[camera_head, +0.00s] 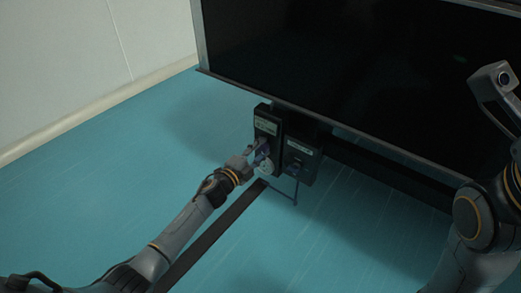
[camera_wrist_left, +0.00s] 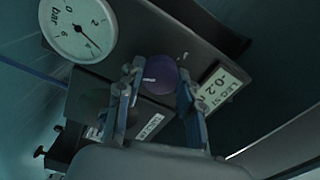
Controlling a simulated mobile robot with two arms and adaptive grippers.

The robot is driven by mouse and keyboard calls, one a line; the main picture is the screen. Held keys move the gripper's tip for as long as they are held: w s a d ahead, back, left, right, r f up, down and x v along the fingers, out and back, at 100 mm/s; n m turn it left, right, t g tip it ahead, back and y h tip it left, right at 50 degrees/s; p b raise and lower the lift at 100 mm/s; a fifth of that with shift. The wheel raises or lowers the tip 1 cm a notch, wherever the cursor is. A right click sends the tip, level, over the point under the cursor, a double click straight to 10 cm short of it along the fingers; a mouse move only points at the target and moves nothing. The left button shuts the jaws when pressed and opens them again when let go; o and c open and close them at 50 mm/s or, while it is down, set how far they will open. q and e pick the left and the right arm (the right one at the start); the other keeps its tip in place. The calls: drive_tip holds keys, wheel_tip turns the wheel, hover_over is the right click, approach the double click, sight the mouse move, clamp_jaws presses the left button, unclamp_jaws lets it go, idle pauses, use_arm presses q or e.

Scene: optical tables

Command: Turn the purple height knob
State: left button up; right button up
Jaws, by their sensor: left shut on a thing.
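The purple height knob (camera_wrist_left: 161,70) is a round knob on a dark control box, seen in the left wrist view. My left gripper (camera_wrist_left: 157,88) has one finger on each side of the knob and is shut on it. In the head view my left gripper (camera_head: 259,157) reaches the front of the control box (camera_head: 267,125) under the table, and the knob is largely hidden there. A small display (camera_wrist_left: 217,90) beside the knob appears to read -0.2. My right gripper is not in view; only part of my right arm shows at the right.
A round white pressure gauge (camera_wrist_left: 78,28) marked in bar sits beside the knob. A second dark box (camera_head: 301,158) stands right of the first. The large dark table (camera_head: 350,70) overhangs both. A dark bar (camera_head: 215,235) lies along the teal floor (camera_head: 90,190), which is otherwise open at left.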

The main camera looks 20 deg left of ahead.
use_arm(q)
drive_tip(key=o, duration=1.2)
drive_tip(key=v, duration=1.2)
